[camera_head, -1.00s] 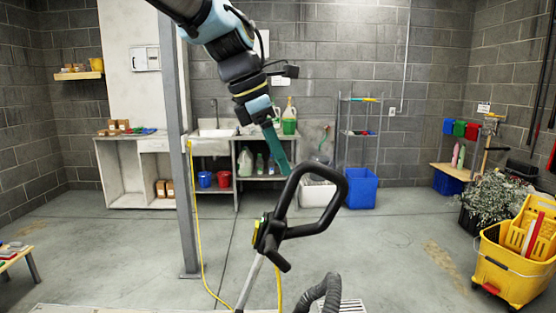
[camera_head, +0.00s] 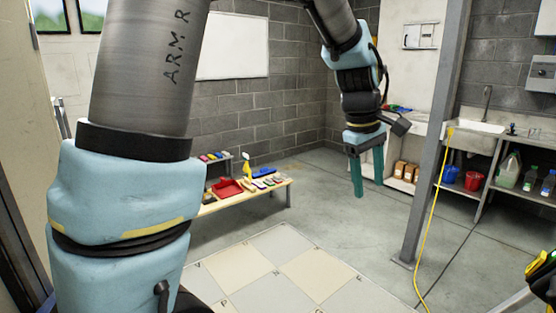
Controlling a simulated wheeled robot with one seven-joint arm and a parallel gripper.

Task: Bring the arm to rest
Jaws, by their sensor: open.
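My gripper (camera_head: 368,187) hangs from my arm right of centre, its two green fingers pointing down and spread apart. Nothing is between the fingers. It is in the air, in front of the white cabinet and the floor, touching nothing that I can see. My arm fills the left of the view and arches over the top to the gripper.
A low wooden bench (camera_head: 285,185) with a red dustpan (camera_head: 228,188) and several pads stands behind the arm. Pale floor tiles (camera_head: 270,265) lie clear below.

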